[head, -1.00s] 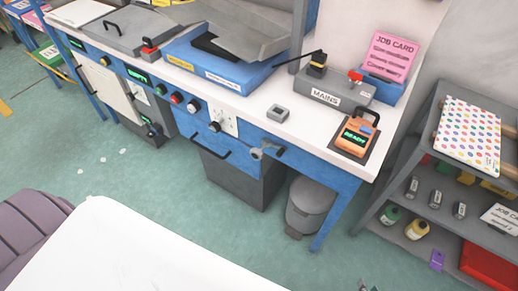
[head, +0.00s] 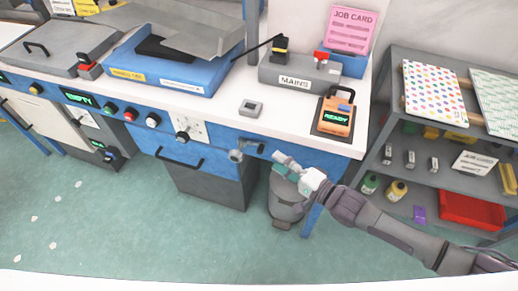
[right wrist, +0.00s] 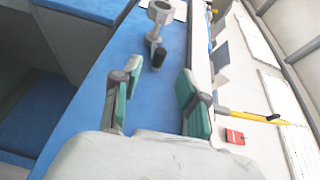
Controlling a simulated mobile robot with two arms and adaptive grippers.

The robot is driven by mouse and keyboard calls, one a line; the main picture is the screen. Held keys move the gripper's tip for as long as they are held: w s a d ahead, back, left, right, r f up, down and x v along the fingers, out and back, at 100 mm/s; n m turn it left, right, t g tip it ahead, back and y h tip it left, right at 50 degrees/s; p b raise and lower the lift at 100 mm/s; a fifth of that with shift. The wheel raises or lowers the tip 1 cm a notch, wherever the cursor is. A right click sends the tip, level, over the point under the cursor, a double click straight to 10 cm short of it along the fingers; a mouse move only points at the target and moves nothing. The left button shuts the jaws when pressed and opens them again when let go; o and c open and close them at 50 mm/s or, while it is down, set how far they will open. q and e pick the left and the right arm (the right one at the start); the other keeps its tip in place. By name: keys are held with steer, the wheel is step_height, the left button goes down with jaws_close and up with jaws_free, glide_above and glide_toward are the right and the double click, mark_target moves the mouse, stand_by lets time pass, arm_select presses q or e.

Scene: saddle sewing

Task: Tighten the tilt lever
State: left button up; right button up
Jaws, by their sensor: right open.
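A small grey lever with a dark grip (head: 247,149), which I take for the tilt lever, sticks out from the blue front of the bench (head: 225,135). It also shows in the right wrist view, where the lever (right wrist: 157,38) has its black end pointing toward my fingers. My right gripper (head: 280,164) is just to the right of and below the lever in the head view. In the right wrist view the gripper (right wrist: 158,82) has its two green-padded fingers spread, with the lever beyond the gap between them, apart from both. My left gripper is not in view.
A grey bin (head: 286,203) stands under the bench, below my right arm. A grey shelf unit (head: 390,150) stands at the right. An orange device reading READY (head: 336,117) and a small grey box (head: 251,108) are on the bench top. Open floor lies in front.

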mark_target(260, 149)
steer(key=x, duration=0.7)
steer(key=shift+w+a+f, duration=0.1)
steer(key=shift+w+a, duration=0.05)
